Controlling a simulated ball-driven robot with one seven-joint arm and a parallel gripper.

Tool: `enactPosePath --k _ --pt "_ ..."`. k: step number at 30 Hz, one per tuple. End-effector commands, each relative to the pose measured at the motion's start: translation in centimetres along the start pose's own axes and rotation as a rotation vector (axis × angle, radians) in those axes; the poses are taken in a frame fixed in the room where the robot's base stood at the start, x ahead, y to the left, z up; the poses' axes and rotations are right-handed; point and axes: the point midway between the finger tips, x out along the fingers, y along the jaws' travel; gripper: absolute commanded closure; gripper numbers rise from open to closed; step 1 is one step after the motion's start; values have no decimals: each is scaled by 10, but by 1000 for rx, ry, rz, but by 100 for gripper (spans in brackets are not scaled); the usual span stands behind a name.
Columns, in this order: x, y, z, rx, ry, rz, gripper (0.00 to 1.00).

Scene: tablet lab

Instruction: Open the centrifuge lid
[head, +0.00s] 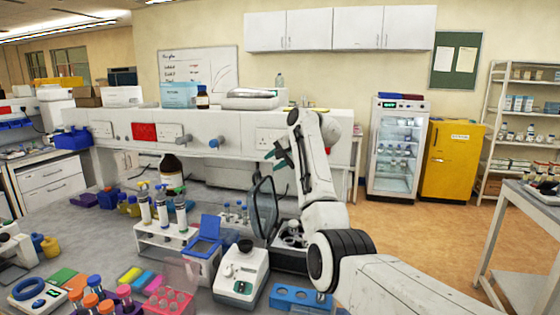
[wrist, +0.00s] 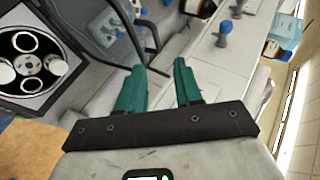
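The centrifuge (head: 289,259) stands on the bench, partly hidden behind my arm in the head view. Its dark-framed, see-through lid (head: 264,207) stands raised, roughly upright, at the left side of the body. In the wrist view the round rotor (wrist: 30,63) with its white-rimmed wells is uncovered at the left, and the raised lid (wrist: 98,28) shows at the top. My gripper (head: 279,157) is above the lid in the head view. In the wrist view its two teal fingers (wrist: 159,65) are apart with nothing between them. They look clear of the lid.
A white device with a black cup (head: 242,272) and a blue-lidded box (head: 204,246) stand left of the centrifuge. A white rack with pipettes (head: 166,233) and a brown bottle (head: 172,174) are farther left. A blue block (head: 298,298) lies in front. Wall taps (head: 214,143) are behind.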

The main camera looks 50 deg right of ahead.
Motion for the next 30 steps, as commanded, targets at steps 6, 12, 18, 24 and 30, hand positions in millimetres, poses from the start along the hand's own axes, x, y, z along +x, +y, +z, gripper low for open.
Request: enactPosePath --k 6,12,18,24,30 --pt "-20 -1 0 -1 2 -3 65" --pt "-24 -1 0 -1 0 -1 65" --pt "-24 -1 0 -1 0 -1 65" --pt "-24 -1 0 -1 0 -2 65" --pt "-24 -1 0 -1 1 -2 65"
